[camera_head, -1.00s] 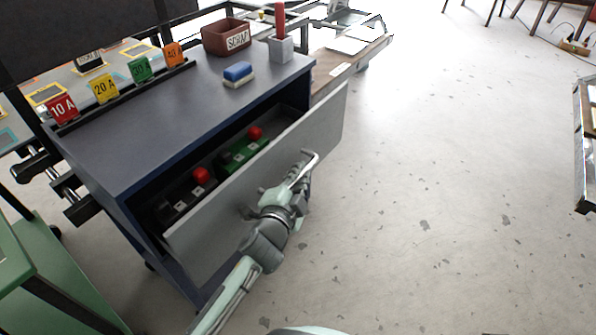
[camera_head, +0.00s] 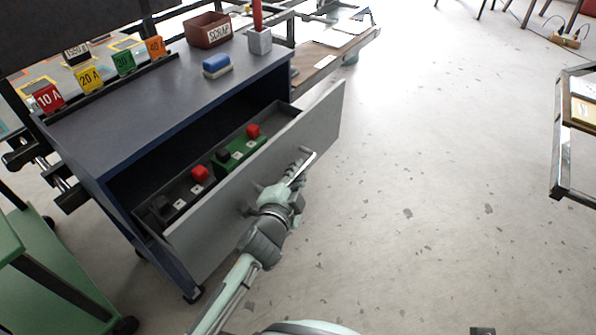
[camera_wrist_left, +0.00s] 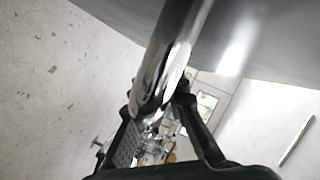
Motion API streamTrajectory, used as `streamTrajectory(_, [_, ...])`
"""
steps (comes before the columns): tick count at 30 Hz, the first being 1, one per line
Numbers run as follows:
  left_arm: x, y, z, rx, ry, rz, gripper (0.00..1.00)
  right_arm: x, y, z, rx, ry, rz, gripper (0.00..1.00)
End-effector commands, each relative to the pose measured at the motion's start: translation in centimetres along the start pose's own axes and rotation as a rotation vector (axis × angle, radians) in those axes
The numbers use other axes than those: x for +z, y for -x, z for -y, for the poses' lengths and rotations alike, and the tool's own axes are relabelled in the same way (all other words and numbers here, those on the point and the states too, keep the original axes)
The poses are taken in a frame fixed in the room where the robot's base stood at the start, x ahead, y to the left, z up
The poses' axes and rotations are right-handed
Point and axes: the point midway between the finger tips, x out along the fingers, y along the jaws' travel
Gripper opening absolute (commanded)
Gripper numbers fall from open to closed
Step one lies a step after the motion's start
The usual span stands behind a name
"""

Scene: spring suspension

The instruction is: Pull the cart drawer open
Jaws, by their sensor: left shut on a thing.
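The dark blue cart (camera_head: 150,110) stands at the left in the head view. Its grey-fronted drawer (camera_head: 250,175) is partly open, with a dark gap between the front and the cart body. Inside it sit a green block with a red knob (camera_head: 240,150) and a dark block with a red knob (camera_head: 185,192). My left gripper (camera_head: 298,168) is at the drawer front, shut on the bar handle (camera_head: 306,160). In the left wrist view the shiny handle (camera_wrist_left: 170,60) runs between the dark fingers (camera_wrist_left: 160,125). My right gripper is not in view.
On the cart top are a brown scrap bin (camera_head: 207,31), a grey holder with a red stick (camera_head: 259,40), a blue and white eraser (camera_head: 216,67) and several numbered tags. A green cart (camera_head: 60,270) stands at lower left. Open floor lies to the right.

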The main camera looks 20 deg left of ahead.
Motion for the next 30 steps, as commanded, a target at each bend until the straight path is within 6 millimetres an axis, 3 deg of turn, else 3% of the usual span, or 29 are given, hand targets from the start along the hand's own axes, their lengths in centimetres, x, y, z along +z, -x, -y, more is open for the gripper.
streamTrajectory(3, [0.1, 0.0, -0.1, 0.001, 0.0, 0.002, 0.0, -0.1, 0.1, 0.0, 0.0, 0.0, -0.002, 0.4])
streamTrajectory(4, [0.1, 0.0, -0.1, 0.001, 0.0, 0.002, 0.17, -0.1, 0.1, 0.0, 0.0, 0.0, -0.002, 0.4])
streamTrajectory(9, [0.1, 0.0, 0.0, 0.001, 0.0, 0.002, 0.34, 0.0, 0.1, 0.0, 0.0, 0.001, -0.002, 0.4])
streamTrajectory(20, [-0.4, 0.1, 0.8, -0.004, -0.001, -0.002, 0.34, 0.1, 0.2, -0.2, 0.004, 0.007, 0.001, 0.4])
streamTrajectory(30, [-3.9, 1.4, 6.4, -0.014, -0.001, -0.009, 0.34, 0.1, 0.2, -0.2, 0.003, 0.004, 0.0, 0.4])
